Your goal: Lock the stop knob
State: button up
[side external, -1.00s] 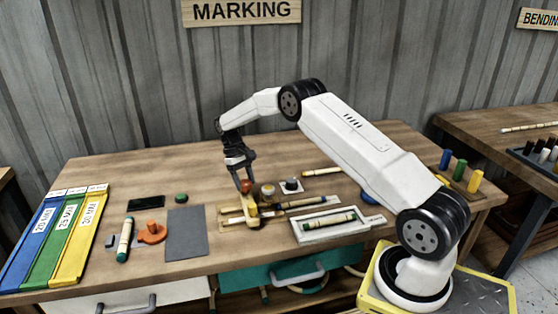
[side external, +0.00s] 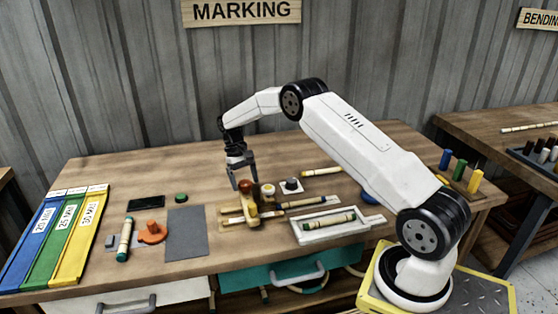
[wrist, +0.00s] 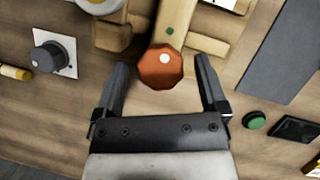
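An orange-red faceted knob with a pale dot on top (wrist: 161,67) sits at the end of a wooden arm with a green dot (wrist: 173,28). In the side view the knob (side external: 246,187) is on the wooden jig (side external: 238,220) on the bench. My gripper (wrist: 161,66) is open, its two dark fingers on either side of the orange knob with visible gaps. In the side view my gripper (side external: 244,184) is over the jig, around the knob; exact fingertip height is unclear. A black knob on a white plate (wrist: 48,57) is left of the fingers in the wrist view.
A white tray (side external: 366,229) holding a rattan piece is right of the jig. A grey mat (side external: 187,234), orange piece (side external: 153,232), green button (side external: 181,198) and dark device (side external: 146,202) lie to the left. The back of the bench is mostly clear.

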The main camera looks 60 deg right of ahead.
jog(key=v, duration=0.7)
jog(key=shift+w+r, duration=0.2)
jog(key=shift+r, duration=0.15)
jog(key=shift+a, duration=0.1)
dwell(0.5)
jog(key=s+a+r+n+t+h, duration=0.25)
jog(key=s+a, duration=0.45)
jog(key=a, duration=0.5)
jog(key=s+a+f+n+t, duration=0.1)
jog(key=s+a, duration=0.3)
jog(key=s, duration=0.5)
jog(key=s+a+f+n+t, duration=0.1)
jog(key=s+a+t, duration=0.2)
jog(key=s, duration=0.6)
jog(key=shift+a+y, duration=0.35)
jog(key=shift+a, duration=0.05)
